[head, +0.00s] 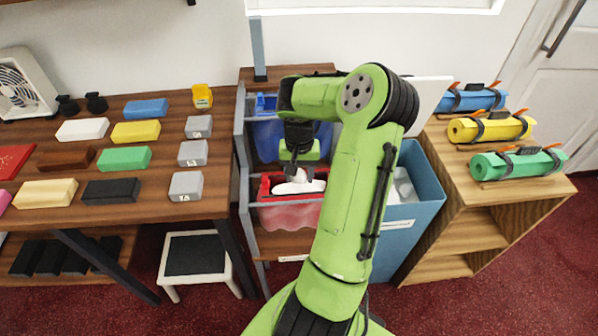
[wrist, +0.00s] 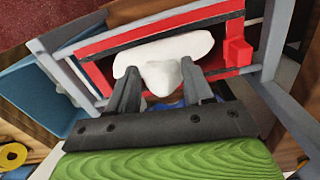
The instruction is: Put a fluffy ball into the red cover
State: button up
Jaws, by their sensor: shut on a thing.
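The red cover (head: 290,215) hangs in the grey frame under a red rim, below the blue one. Its red rim also shows in the wrist view (wrist: 150,27). My gripper (head: 298,168) points down over the red cover's opening. In the wrist view my gripper (wrist: 168,88) is shut on a small white fluffy ball (wrist: 162,77). A longer white shape (wrist: 192,46) lies behind the ball, within the red rim; it also shows in the head view (head: 300,187). I cannot tell whether the ball touches it.
A blue cover (head: 265,140) hangs just behind the red one. A blue bin (head: 420,205) stands to the right, partly behind my arm. A table (head: 150,208) with coloured blocks is at left. A wooden stand (head: 500,200) with rolled mats is at right.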

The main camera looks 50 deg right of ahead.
dwell(0.3)
jog(key=shift+f, duration=0.15)
dwell(0.3)
jog(key=o, duration=1.1)
notch_tip(320, 180, up, 6)
jog(key=p, duration=0.5)
jog(key=shift+p, duration=0.4)
